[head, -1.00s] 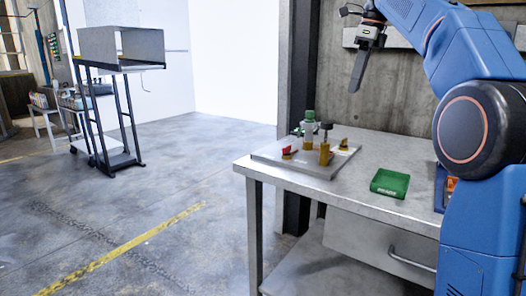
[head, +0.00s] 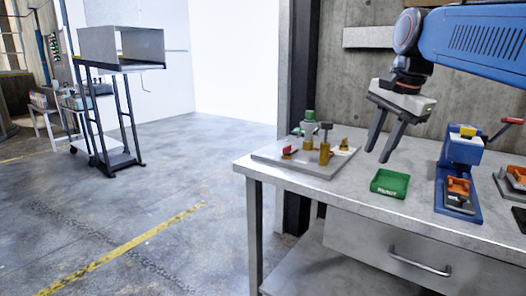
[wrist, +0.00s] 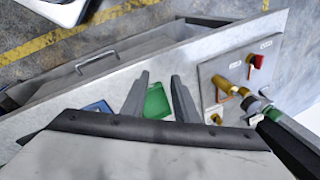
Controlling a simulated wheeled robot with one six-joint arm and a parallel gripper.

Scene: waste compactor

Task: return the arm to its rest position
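My blue arm (head: 475,40) reaches in from the right in the head view. My gripper (head: 380,145) hangs above the workbench, fingers pointing down and slightly left. Its two fingers are apart with nothing between them. In the wrist view the two fingers (wrist: 160,95) also stand apart, with the green tray partly seen between and behind them.
The workbench (head: 300,195) holds a green tray (head: 390,183), a plate with valves and fittings (head: 275,155), and a blue press-like device (head: 460,170). Another fixture (head: 510,185) stands at the right edge. A concrete wall is behind. A cart (head: 120,100) stands far left on open floor.

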